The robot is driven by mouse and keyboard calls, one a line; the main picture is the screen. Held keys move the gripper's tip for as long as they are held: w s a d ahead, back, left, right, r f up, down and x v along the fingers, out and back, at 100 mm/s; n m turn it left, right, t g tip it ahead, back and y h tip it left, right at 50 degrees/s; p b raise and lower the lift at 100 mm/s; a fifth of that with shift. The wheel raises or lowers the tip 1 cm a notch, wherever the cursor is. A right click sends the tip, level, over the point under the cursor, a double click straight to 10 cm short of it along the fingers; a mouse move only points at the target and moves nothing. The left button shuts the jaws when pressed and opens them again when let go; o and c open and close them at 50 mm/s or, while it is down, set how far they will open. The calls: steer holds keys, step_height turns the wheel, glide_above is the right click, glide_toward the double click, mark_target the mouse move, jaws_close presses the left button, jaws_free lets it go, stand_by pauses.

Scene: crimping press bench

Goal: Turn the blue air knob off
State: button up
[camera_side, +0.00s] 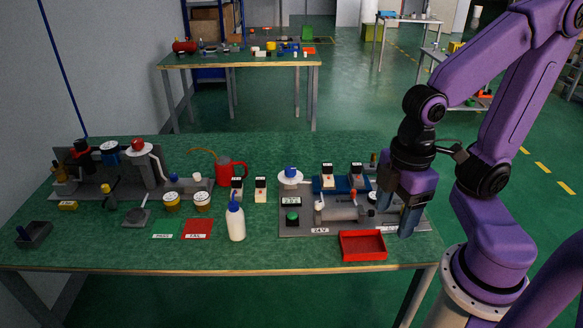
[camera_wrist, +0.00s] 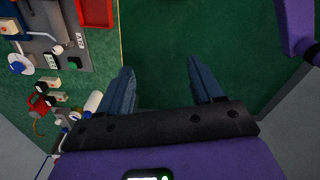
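A blue knob (camera_side: 291,171) sits on a white round base at the back left of the grey press plate. It also shows in the wrist view (camera_wrist: 17,66), at the left edge. My gripper (camera_side: 397,214) hangs at the right end of the press plate, to the right of both blue parts. In the wrist view its fingers (camera_wrist: 160,66) are spread with nothing between them.
A red tray (camera_side: 363,246) lies at the front of the press plate, close to my gripper. The back of the green table is clear.

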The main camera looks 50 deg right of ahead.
steer(key=w+a+r+m, duration=0.1)
steer(key=w+a, duration=0.1)
steer(key=w, duration=0.5)
steer(key=w+a+r+m, duration=0.1)
steer(key=w+a, duration=0.1)
steer(key=w, duration=0.6)
steer(key=w+d+m, duration=0.1)
steer(key=w+d, duration=0.2)
steer(key=w, duration=1)
steer(key=m, duration=0.3)
glide_above(291, 169)
step_height(291, 169, down, 7)
steer(key=f, duration=1.6)
steer(key=shift+d+f, duration=0.15)
steer(key=shift+d, duration=0.05)
steer(key=c, duration=1.1)
